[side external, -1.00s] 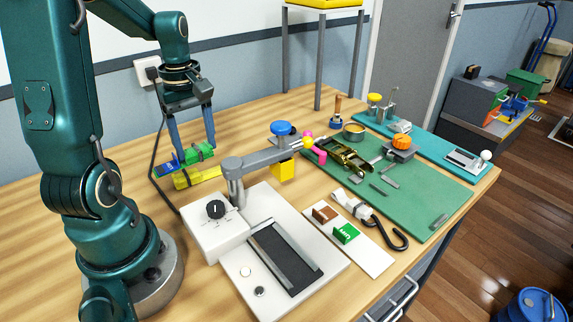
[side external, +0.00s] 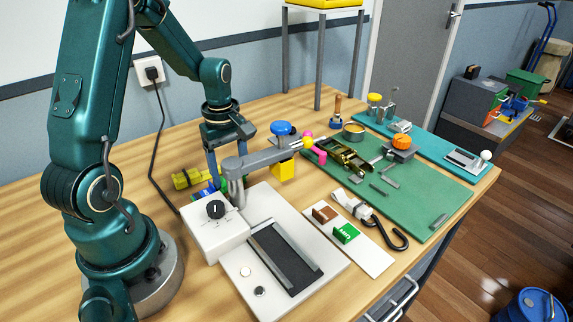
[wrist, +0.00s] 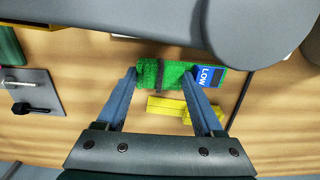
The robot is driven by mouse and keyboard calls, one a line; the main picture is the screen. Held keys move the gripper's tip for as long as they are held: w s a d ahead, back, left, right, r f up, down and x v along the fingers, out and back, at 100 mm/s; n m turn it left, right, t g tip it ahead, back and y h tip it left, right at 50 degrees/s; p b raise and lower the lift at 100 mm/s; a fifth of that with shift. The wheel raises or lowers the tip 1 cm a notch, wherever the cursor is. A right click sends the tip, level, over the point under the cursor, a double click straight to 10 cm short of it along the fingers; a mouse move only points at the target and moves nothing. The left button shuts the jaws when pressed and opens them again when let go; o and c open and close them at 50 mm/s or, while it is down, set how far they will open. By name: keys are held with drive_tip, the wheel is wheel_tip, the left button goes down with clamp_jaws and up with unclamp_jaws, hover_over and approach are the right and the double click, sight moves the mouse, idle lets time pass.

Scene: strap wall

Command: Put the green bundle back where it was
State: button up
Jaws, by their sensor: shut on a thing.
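The green bundle (wrist: 162,72) has a dark band around it and a blue label reading LOW (wrist: 207,76) at its right end in the wrist view. My gripper (wrist: 159,77) is shut on it, with one finger at its left end and the other near the label. In the side view my gripper (side external: 224,172) is down behind the grey arm of the white machine (side external: 215,232). Most of the bundle is hidden there; a bit of blue shows. A yellow bundle (side external: 188,178) lies on the table to the left; the wrist view also shows it (wrist: 168,108), beside the green one.
The machine's grey arm (side external: 262,158), with a blue knob and yellow block, stands close to my gripper. A green mat (side external: 420,195) with a buckle, strap pieces and tools lies to the right. A black cable (side external: 155,150) runs along the left.

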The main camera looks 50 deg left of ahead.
drive_tip(key=shift+f, duration=0.1)
drive_tip(key=o, duration=1.4)
wheel_tip(320, 180, up, 12)
drive_tip(key=d+r+m, duration=0.1)
drive_tip(key=d+m, duration=0.1)
drive_tip(key=s+d+r+m+t, duration=0.1)
drive_tip(key=d+m, duration=0.1)
drive_tip(key=d, duration=0.1)
drive_tip(key=s+d+r+m+t, duration=0.1)
drive_tip(key=d+m, duration=0.1)
drive_tip(key=m, duration=0.1)
drive_tip(key=shift+d+y, duration=0.25)
drive_tip(key=shift+y, duration=0.15)
drive_tip(key=shift+s+d+f+m+t+h, duration=0.15)
drive_tip(key=shift+s+d+m+t, duration=0.45)
drive_tip(key=shift+s+d+m, duration=0.9)
drive_tip(key=shift+s+d+r+m+t+h, duration=0.1)
drive_tip(key=shift+s+d+m+t, duration=0.65)
drive_tip(key=shift+m, duration=1.4)
drive_tip(key=shift+s+d+f+m+t+h, duration=0.15)
drive_tip(key=shift+s+d+m+t, duration=0.4)
drive_tip(key=shift+d+m, duration=1.15)
